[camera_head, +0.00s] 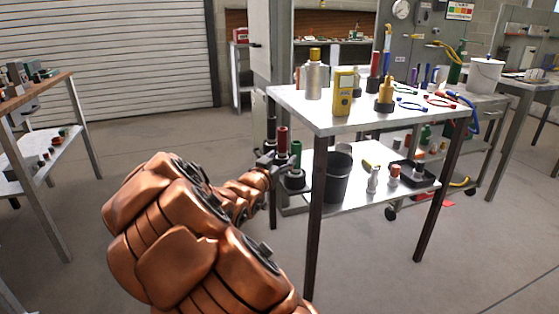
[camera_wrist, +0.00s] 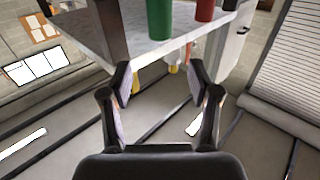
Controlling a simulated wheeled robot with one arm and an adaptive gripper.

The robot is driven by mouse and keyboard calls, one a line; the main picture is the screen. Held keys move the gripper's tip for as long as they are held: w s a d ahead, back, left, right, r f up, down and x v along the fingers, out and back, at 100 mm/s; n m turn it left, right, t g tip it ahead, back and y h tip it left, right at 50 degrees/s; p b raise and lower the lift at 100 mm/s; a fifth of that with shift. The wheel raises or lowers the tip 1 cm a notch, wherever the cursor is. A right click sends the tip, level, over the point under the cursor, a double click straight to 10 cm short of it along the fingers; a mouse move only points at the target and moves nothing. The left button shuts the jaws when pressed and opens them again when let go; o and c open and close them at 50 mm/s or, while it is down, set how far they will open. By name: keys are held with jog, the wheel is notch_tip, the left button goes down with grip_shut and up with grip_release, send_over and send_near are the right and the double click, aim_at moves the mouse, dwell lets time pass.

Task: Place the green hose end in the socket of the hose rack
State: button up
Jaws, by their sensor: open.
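My gripper (camera_wrist: 161,76) is open and empty, its two fingers apart in the wrist view. In the head view my gripper (camera_head: 272,161) is at the left end of the workbench, near the lower shelf. A green upright piece (camera_head: 296,151), possibly the green hose end, stands there close to my gripper, beside a red one (camera_head: 282,138). In the wrist view a green cylinder (camera_wrist: 159,18) and a red cylinder (camera_wrist: 205,9) stand beyond my fingertips, cut off at the top. No contact shows. I cannot clearly make out the hose rack or its socket.
The workbench top (camera_head: 300,100) holds a silver bottle (camera_head: 314,78), a yellow meter (camera_head: 343,95) and several tools. A dark bucket (camera_head: 337,178) and a black tray (camera_head: 414,174) are on its lower shelf. Another table (camera_head: 60,137) stands left, with open floor between.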

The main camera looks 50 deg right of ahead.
jog(key=shift+a, duration=0.2)
jog(key=w+a+f+n+t+y, duration=0.2)
jog(key=w+a+f+y, duration=0.2)
jog(key=a, duration=0.3)
jog(key=w+a+f+n+t+y, duration=0.1)
jog(key=w+a+f+n+y, duration=0.1)
jog(key=w+a+f+y, duration=0.3)
jog(key=s+a+f+n+y, duration=0.2)
jog(key=s+a+y, duration=0.1)
jog(key=a, duration=0.7)
jog(key=s+a+f+n+y, duration=0.3)
jog(key=a, duration=0.7)
jog(key=s+a+n+g+y, duration=0.3)
jog(key=s+a+g, duration=0.1)
jog(key=s+a, duration=0.7)
jog(key=s+a+r+n+g, duration=0.1)
jog(key=s+n+g, duration=0.3)
jog(key=s, duration=1.3)
jog(key=shift+s+a+r+g, duration=0.2)
jog(key=shift+a+r+g, duration=0.3)
jog(key=shift+g, duration=0.6)
